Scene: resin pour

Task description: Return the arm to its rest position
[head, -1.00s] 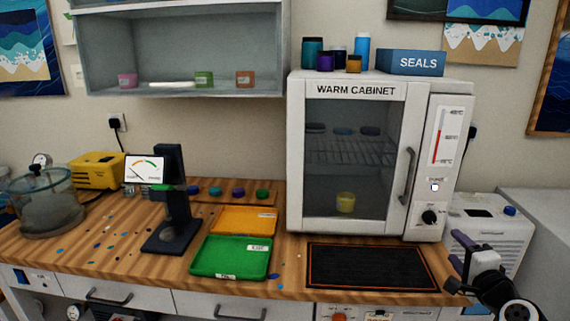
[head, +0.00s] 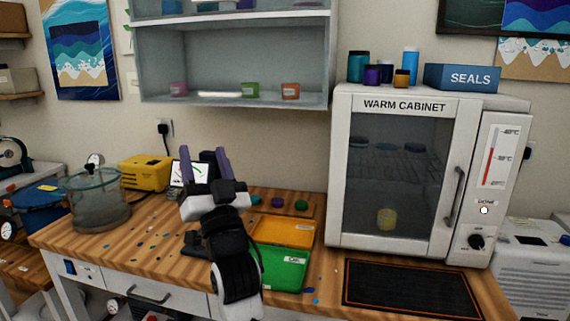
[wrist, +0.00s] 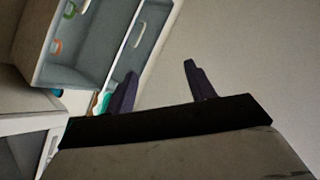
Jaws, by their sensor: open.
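My gripper (head: 206,166) is raised over the bench in the head view, its two purple-grey fingers apart and pointing up, with nothing between them. My arm stands in front of the dark stand and part of the green and orange trays, hiding parts of them. In the wrist view my gripper (wrist: 158,88) also shows open and empty, with the wall and the shelf unit beyond it, tilted.
The green tray (head: 284,272) and orange tray (head: 285,231) lie beside my arm. A glass chamber (head: 98,200) stands at left. A wall shelf (head: 235,101) hangs above.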

